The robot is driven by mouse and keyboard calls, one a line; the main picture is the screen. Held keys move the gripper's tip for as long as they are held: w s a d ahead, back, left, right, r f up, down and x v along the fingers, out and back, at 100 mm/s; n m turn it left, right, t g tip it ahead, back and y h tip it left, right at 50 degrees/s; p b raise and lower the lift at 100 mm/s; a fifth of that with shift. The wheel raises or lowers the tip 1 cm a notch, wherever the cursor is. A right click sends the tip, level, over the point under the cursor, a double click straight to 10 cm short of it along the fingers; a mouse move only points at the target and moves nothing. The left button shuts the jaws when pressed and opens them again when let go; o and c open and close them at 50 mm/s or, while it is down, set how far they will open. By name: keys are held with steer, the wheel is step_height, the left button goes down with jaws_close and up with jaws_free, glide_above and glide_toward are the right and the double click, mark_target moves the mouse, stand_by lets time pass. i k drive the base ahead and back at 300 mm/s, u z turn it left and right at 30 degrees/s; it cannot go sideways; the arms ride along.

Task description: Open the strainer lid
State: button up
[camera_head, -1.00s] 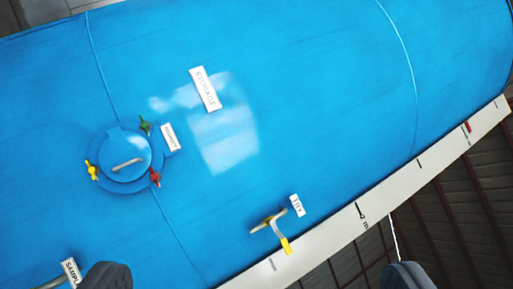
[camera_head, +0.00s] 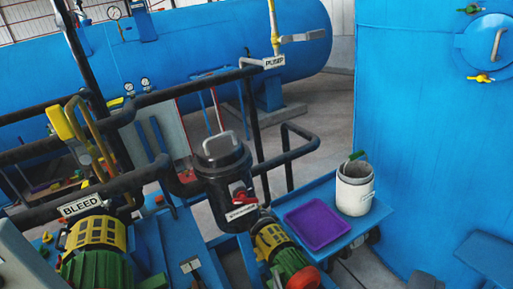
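The strainer (camera_head: 228,185) is a black upright pot in the middle of the view, among black pipes. Its lid (camera_head: 219,149) is round and grey-topped with a raised handle, and it sits shut on the pot. A red clamp or knob (camera_head: 239,193) is on the strainer's front, above a small white label (camera_head: 241,212).
Pumps (camera_head: 92,245) with yellow and green parts stand at lower left. A BLEED label (camera_head: 80,205) and yellow lever are near them. A purple tray (camera_head: 317,225) and white bucket (camera_head: 355,190) rest on a blue bench at right. Blue tanks (camera_head: 430,130) stand at right and behind.

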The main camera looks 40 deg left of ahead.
mark_target(223, 153)
steer(key=z, duration=1.35)
steer(key=i, duration=1.9)
steer(key=u, duration=3.55)
